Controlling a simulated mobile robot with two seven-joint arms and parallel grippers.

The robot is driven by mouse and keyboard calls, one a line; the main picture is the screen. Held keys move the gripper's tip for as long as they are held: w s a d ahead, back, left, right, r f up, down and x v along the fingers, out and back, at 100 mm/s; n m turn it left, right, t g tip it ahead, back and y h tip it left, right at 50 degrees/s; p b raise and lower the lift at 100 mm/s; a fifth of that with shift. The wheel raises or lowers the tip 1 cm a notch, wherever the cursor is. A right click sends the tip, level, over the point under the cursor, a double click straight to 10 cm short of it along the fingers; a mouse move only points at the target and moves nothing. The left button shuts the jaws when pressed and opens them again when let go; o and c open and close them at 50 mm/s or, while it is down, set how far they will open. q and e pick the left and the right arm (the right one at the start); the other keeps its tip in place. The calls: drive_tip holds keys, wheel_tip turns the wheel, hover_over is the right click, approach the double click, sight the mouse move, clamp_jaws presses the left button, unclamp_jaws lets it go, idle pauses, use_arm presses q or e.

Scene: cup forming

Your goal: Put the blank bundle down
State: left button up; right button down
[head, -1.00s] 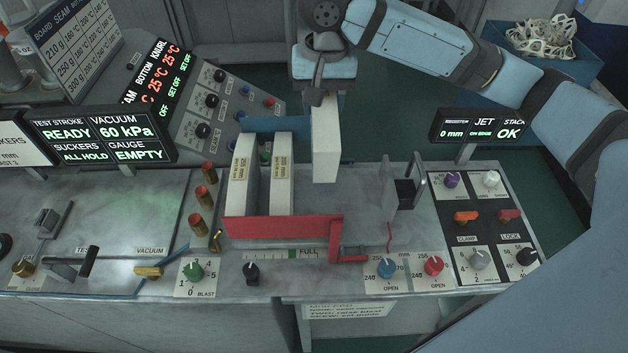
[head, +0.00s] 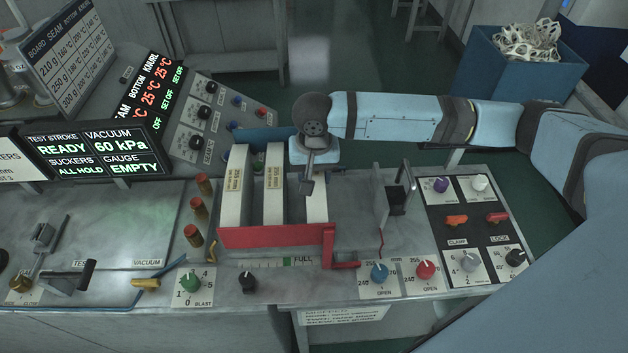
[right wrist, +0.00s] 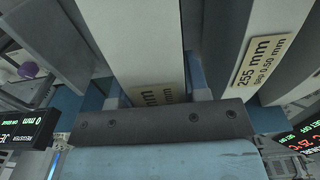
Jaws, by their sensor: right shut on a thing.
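My right gripper (head: 313,172) is shut on a white blank bundle (head: 316,205), which stands upright. The bundle is at the right end of the magazine, behind its red front wall (head: 272,238), at about the same level as two other bundles. Those are a left bundle (head: 247,195) and a middle bundle (head: 273,195), both with tan labels. In the right wrist view, blue fingers (right wrist: 155,88) flank the held bundle (right wrist: 130,35), and a labelled bundle (right wrist: 268,35) stands apart beside it. Whether the held bundle's lower edge touches the floor is hidden. My left gripper is not in view.
A blue rear wall (head: 262,134) closes the magazine's far side. A bracket (head: 396,198) stands to the right, with bare metal between. Knobs, including a blue one (head: 379,272), line the front edge. Brass-and-red posts (head: 198,209) stand left. A blue bin (head: 525,65) is far right.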

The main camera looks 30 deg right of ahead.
wheel_tip(320, 180, down, 2)
drive_tip(key=shift+f, duration=0.45)
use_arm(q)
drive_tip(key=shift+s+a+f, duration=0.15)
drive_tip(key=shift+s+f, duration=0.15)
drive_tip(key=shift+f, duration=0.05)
use_arm(e)
drive_tip(key=shift+f, duration=0.1)
drive_tip(key=c, duration=0.6)
unclamp_jaws()
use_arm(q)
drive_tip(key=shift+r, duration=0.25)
